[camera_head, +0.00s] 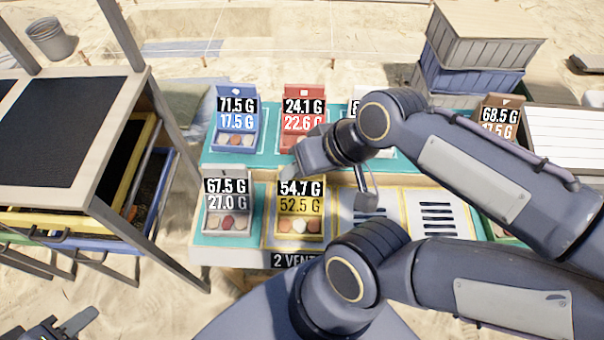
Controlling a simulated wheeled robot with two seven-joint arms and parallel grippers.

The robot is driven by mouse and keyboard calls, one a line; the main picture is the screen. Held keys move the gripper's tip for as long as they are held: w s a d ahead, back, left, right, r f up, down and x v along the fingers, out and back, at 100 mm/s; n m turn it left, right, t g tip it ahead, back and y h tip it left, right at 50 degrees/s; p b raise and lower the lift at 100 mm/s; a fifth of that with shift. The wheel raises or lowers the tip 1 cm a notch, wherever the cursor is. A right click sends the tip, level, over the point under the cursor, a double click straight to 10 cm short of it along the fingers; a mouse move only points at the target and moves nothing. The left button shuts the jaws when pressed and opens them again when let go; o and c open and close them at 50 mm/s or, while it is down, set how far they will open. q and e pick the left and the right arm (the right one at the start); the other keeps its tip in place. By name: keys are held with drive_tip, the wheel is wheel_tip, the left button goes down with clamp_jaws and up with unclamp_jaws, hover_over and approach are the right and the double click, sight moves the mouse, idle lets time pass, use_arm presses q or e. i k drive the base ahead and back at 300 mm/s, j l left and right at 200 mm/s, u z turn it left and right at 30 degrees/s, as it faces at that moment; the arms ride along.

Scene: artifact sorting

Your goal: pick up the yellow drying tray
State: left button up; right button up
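A yellow tray (131,160) sits in the wooden rack at the left, under its dark top panel and partly hidden by the frame. My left gripper (60,325) is at the bottom left corner, cut by the frame edge, well below the rack.
The rack (160,108) has slanted legs near the table. The table (228,256) holds blue (233,146), red (290,141) and grey (214,226) boxes, and striped pads. Stacked crates (470,55) stand at the back right. Sand lies open between rack and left gripper.

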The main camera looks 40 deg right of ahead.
sight(299, 215)
drive_tip(key=z, duration=1.35)
drive_tip(key=k, duration=0.05)
